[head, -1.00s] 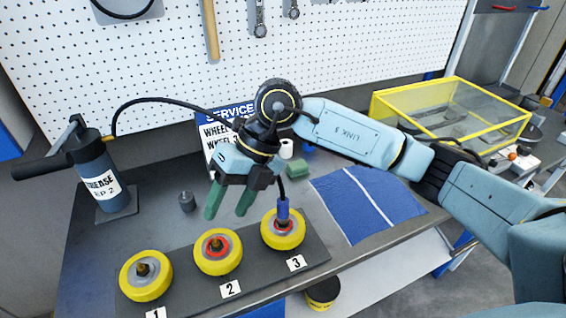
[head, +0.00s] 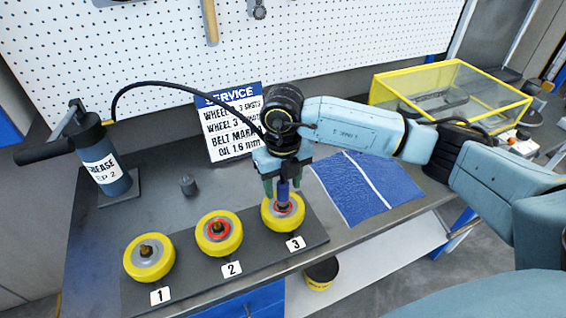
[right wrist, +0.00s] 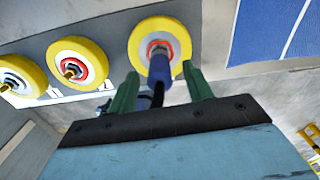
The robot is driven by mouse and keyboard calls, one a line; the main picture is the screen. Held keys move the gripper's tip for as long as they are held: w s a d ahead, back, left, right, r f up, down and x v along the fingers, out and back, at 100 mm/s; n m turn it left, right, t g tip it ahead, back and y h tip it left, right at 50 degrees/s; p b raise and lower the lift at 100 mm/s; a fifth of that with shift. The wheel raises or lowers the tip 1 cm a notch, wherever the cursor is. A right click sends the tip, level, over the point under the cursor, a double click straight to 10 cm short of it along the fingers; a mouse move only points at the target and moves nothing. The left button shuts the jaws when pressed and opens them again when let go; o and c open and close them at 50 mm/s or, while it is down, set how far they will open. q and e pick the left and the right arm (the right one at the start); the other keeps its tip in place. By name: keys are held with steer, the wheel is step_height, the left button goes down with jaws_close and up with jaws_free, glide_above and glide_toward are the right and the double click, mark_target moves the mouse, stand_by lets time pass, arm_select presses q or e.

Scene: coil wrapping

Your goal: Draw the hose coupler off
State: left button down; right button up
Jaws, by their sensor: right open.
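The blue hose coupler (head: 283,196) stands upright on the hub of yellow wheel 3 (head: 270,218). It also shows in the right wrist view (right wrist: 159,72), against the hub of the wheel (right wrist: 142,30). My right gripper (head: 283,186) is above wheel 3 with its green fingers apart on either side of the coupler. In the right wrist view the fingers (right wrist: 160,82) show gaps on both sides of it. The black hose (head: 190,86) arches from the grease pump (head: 104,165) toward my gripper, which hides its end. My left gripper is not in view.
Wheel 1 (head: 136,268) and wheel 2 (head: 207,241) sit left of wheel 3 on the dark numbered board (head: 195,290). A service sign (head: 228,125) stands behind. A small dark cylinder (head: 188,186) and a blue cloth (head: 340,190) lie on the bench.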

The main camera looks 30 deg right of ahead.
mark_target(283, 192)
steer(key=shift+f, duration=1.55)
steer(key=shift+r, duration=0.1)
jaws_close()
